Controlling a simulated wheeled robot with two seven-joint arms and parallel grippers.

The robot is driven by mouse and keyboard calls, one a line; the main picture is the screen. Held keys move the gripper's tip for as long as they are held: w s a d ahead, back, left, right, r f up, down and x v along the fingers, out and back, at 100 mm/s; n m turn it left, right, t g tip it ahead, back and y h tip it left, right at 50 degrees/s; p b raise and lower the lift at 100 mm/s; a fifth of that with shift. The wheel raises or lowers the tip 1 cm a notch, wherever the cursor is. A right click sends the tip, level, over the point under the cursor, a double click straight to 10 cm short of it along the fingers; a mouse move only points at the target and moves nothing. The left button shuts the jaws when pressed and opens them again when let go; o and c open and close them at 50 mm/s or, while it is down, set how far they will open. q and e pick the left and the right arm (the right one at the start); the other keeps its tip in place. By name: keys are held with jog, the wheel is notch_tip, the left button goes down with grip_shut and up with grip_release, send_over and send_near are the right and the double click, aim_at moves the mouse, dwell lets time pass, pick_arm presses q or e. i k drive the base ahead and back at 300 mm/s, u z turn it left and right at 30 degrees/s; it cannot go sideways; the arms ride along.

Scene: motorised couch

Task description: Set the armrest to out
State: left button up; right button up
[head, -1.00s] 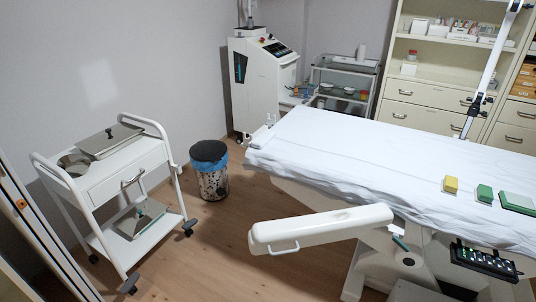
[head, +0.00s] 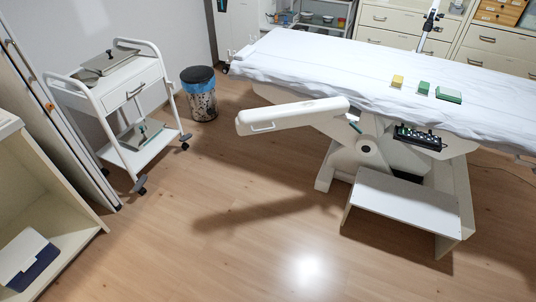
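The white armrest (head: 290,117) is on the near side of the motorised couch (head: 325,68), below the sheet-covered top. It is a long padded bar that reaches left from a pivot under the couch. A thin handle (head: 262,127) is on its near left end. A small teal lever (head: 354,127) shows by the armrest's right end. A black control panel with lit buttons (head: 420,138) hangs on the couch's near side. Neither of my grippers shows in the head view.
A white step (head: 405,200) stands before the couch base. A white trolley (head: 128,95) and a bin with a black lid (head: 199,95) stand at the left. An open shelf (head: 60,235) is at the lower left. The wooden floor in front is clear.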

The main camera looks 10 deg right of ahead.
aim_at(288, 116)
jog(key=u, duration=0.85)
jog(key=i, duration=1.5)
jog(key=z, duration=0.4)
